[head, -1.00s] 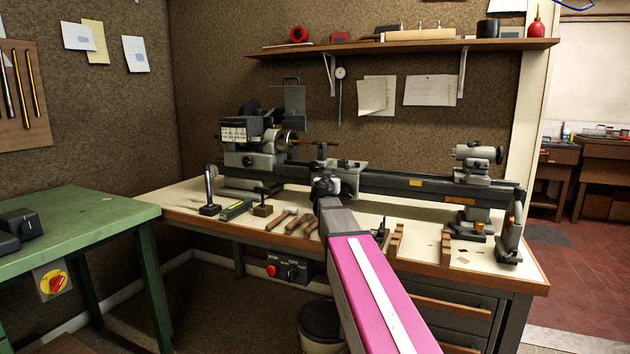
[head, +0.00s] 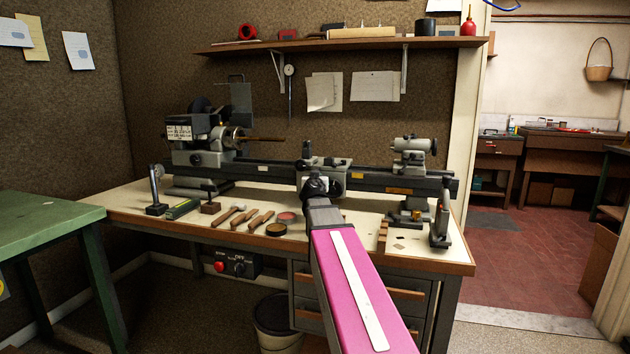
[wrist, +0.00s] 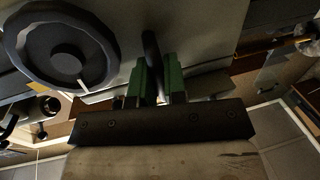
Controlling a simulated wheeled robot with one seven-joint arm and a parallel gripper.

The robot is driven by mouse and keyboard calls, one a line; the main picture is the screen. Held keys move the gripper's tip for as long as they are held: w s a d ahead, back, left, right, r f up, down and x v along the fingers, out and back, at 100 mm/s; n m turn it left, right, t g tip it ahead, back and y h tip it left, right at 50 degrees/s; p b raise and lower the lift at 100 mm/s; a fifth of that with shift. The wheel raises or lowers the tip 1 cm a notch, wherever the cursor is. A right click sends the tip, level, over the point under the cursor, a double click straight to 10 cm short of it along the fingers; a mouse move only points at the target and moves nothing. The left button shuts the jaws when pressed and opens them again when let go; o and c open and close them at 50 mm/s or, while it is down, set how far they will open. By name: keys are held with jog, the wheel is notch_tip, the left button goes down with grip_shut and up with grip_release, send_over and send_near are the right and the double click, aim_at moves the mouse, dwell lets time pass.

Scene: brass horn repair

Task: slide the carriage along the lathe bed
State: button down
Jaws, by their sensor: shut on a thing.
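The lathe stands along the bench, with its dark bed (head: 265,171) running left to right. The grey carriage (head: 325,165) sits on the bed, right of the midpoint between the headstock (head: 195,150) and the tailstock (head: 412,157). My gripper (wrist: 158,80) is at the carriage's front. In the wrist view its green fingers are shut on a dark upright handle (wrist: 151,48). The carriage's dark handwheel (wrist: 68,45) is just left of the fingers. In the head view my arm's end hides the fingertips and part of the carriage front.
Hand tools (head: 245,217) and round tins (head: 276,229) lie on the bench in front of the bed, left of my arm. A wooden rack (head: 382,236) and a grey stand (head: 440,225) are to the right. Bed between carriage and tailstock looks clear.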

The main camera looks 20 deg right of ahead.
jog(key=c, duration=1.5)
grip_release()
jog(key=shift+o, duration=0.2)
jog(key=v, duration=0.7)
jog(key=shift+s, duration=0.25)
jog(key=shift+o, duration=1.4)
jog(key=shift+w+a+h, duration=0.1)
jog(key=shift+a+h, duration=0.1)
jog(key=shift+h, duration=0.1)
